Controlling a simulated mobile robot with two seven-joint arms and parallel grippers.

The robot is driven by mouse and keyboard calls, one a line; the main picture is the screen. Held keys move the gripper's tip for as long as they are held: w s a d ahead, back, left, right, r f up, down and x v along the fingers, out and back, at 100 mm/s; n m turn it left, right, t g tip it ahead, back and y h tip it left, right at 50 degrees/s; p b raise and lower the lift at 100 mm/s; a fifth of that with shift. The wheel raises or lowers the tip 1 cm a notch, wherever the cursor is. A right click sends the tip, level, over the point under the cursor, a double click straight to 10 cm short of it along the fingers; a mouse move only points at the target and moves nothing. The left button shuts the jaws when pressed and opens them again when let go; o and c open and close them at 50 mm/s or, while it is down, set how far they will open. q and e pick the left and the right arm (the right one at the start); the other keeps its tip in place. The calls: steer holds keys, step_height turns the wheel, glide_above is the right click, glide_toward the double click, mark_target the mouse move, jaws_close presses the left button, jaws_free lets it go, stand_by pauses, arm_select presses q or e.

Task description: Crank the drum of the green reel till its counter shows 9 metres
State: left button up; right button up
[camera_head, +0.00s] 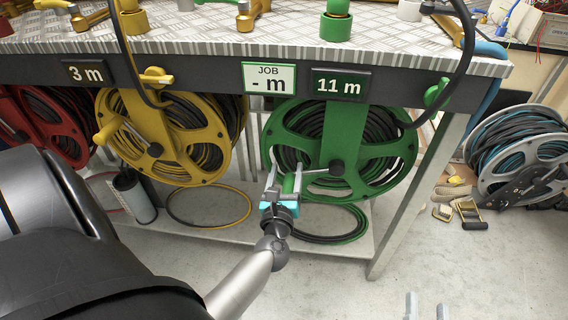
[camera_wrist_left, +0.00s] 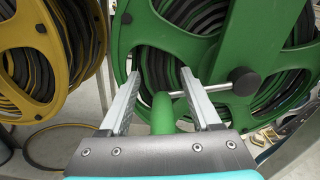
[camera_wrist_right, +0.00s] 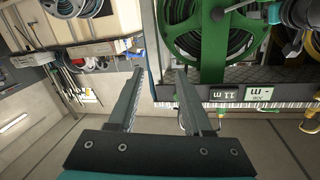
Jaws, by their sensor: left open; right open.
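The green reel (camera_head: 385,150) hangs under the bench, its drum wound with black hose. Its counter (camera_head: 339,85) reads 11 m; the job sign (camera_head: 269,77) beside it reads "- m". A crank arm runs left from the hub knob (camera_head: 337,167) to a green handle (camera_wrist_left: 162,114). My left gripper (camera_head: 284,178) is open around this handle, one finger on each side; the left wrist view shows gaps to both fingers. My right gripper (camera_head: 427,306) is open and empty over the floor, low in the head view, away from the reel. The reel also shows in the right wrist view (camera_wrist_right: 212,70).
A yellow reel (camera_head: 215,160) with a 3 m counter (camera_head: 85,73) is left of the green one, and a red reel (camera_head: 62,125) beyond it. A bench leg (camera_head: 420,195) stands right of the green reel. A grey reel (camera_head: 480,140) is on the floor at right.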

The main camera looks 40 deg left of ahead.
arm_select(q)
steer(key=p+v, duration=0.2)
steer(key=v, duration=1.3)
steer(key=shift+p, duration=0.3)
arm_select(e)
steer(key=shift+w+d+f+n+g+h, duration=0.25)
steer(key=shift+d+f+g+h, duration=0.4)
steer(key=shift+g, duration=0.5)
steer(key=shift+w+d+f+n+g+h, duration=0.15)
steer(key=shift+w+d+f+g+h, duration=0.15)
steer(key=shift+d+f+g, duration=0.6)
arm_select(q)
steer(key=shift+d, duration=0.1)
arm_select(e)
steer(key=shift+r+g, duration=0.2)
steer(key=shift+g, duration=0.05)
